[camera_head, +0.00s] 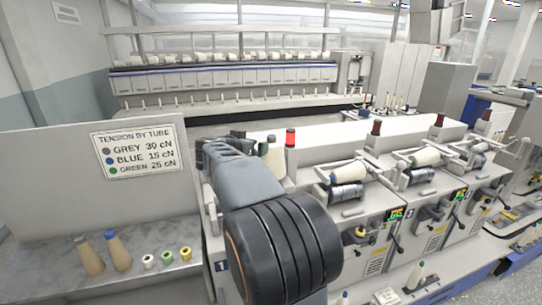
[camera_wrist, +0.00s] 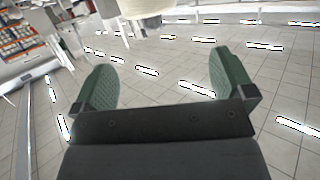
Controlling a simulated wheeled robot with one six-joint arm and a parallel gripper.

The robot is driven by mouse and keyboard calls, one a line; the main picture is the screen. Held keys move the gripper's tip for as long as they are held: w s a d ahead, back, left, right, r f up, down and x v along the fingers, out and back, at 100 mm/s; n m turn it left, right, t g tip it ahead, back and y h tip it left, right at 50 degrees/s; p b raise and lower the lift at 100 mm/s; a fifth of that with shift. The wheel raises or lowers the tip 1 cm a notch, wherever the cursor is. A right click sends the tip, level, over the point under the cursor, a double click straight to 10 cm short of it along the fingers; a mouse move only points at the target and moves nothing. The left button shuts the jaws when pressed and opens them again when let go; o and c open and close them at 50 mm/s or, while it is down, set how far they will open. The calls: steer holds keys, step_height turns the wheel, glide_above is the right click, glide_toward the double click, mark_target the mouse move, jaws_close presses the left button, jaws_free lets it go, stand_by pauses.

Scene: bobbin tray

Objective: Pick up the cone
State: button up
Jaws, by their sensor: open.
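My gripper (camera_wrist: 162,78) is open in the wrist view, its two green-padded fingers wide apart with nothing between them. A cream, rounded thing (camera_wrist: 145,8), perhaps a cone, is cut off by the top edge there, beyond the fingers. In the head view my arm hides most of the gripper. A cream cone (camera_head: 275,160) shows partly behind my arm, by the first machine unit. I cannot tell which cone is meant.
A grey side table (camera_head: 50,275) at left bears two tan tubes (camera_head: 90,257) and several small bobbins (camera_head: 148,261). A sign (camera_head: 135,150) above it lists tensions for grey, blue and green. A red cylinder (camera_head: 291,138) stands close to my arm. A long spindle frame (camera_head: 220,78) stands behind.

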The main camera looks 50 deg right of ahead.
mark_target(269, 140)
steer(key=shift+g, duration=0.4)
steer(key=shift+s+p+x, duration=0.15)
steer(key=shift+p+x, duration=0.3)
steer(key=shift+x, duration=3.1)
steer(key=shift+s+p+x, duration=0.15)
steer(key=shift+p+x, duration=0.3)
steer(key=shift+x, duration=3.1)
steer(key=shift+d+r, duration=0.15)
steer(key=shift+r, duration=0.05)
steer(key=shift+c, duration=0.5)
steer(key=shift+r, duration=0.1)
steer(key=c, duration=1.1)
step_height(269, 140, up, 13)
steer(key=p, duration=0.2)
steer(key=shift+r+p, duration=0.15)
steer(key=shift+p, duration=0.25)
steer(key=shift+c, duration=0.2)
